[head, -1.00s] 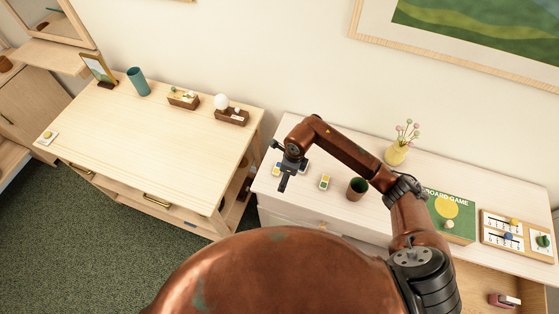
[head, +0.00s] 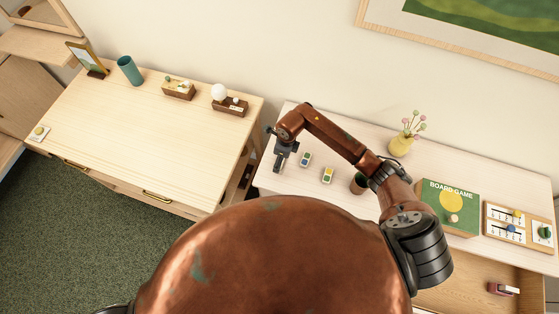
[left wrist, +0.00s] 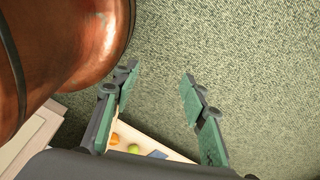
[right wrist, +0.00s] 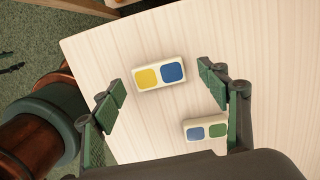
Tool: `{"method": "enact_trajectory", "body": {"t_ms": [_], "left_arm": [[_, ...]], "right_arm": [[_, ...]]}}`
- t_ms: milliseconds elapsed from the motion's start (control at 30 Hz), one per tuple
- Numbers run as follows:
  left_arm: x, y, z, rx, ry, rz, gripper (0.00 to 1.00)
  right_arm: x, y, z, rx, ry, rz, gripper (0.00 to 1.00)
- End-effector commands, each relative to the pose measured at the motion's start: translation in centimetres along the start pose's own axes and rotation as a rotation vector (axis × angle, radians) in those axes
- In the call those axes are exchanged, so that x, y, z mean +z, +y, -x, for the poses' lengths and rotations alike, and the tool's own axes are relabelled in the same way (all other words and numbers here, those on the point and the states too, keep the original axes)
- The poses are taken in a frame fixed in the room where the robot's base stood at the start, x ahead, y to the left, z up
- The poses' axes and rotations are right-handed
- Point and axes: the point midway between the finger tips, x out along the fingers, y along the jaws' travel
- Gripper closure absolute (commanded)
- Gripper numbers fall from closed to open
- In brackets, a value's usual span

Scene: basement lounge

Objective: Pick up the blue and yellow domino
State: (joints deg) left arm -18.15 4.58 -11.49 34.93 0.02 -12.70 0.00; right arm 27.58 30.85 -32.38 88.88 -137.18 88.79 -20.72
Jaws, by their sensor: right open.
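The blue and yellow domino (right wrist: 159,73) lies flat on the pale wooden top in the right wrist view, yellow half left and blue half right. My right gripper (right wrist: 160,78) is open and empty, its fingertips to either side of this domino in that picture; the height gap is unclear. In the head view my right gripper (head: 279,166) hangs over the left end of the white cabinet and hides this domino. My left gripper (left wrist: 159,76) is open and empty over the green carpet.
A blue and green domino (right wrist: 206,130) lies close by, near the right finger. Another domino (head: 327,175) and a dark cup (head: 360,184) stand further right, then the board game box (head: 449,206) and a yellow vase (head: 401,145). A wooden desk (head: 140,130) is left.

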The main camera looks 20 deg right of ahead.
Motion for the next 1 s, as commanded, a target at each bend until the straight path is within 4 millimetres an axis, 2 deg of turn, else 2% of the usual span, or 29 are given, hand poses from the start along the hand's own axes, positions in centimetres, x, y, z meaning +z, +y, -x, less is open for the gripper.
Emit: {"method": "enact_trajectory", "body": {"t_ms": [200,300,367,700,900,1000], "left_arm": [[-3.4,-0.3,0.1,-0.003,0.043,-0.007,0.6],[-3.9,-0.3,0.1,-0.003,0.05,-0.008,0.6],[-3.9,-0.3,0.1,-0.003,0.049,-0.008,0.6],[-1.7,-0.2,0.1,-0.002,0.021,-0.003,0.6],[-1.6,-0.2,0.1,-0.002,0.02,-0.003,0.6],[-1.8,-0.2,0.1,-0.002,0.022,-0.003,0.6]], "right_arm": [[0.1,0.0,-1.3,0.0,0.0,0.003,0.32],[0.1,0.0,-1.3,0.0,0.0,0.004,0.32],[0.1,0.1,-1.2,0.0,0.0,0.004,0.33],[0.2,0.1,-1.2,0.0,0.0,0.004,0.56],[0.2,0.1,-1.2,0.0,0.0,0.004,0.69],[0.2,0.1,-1.2,0.0,0.0,0.004,0.69]]}}
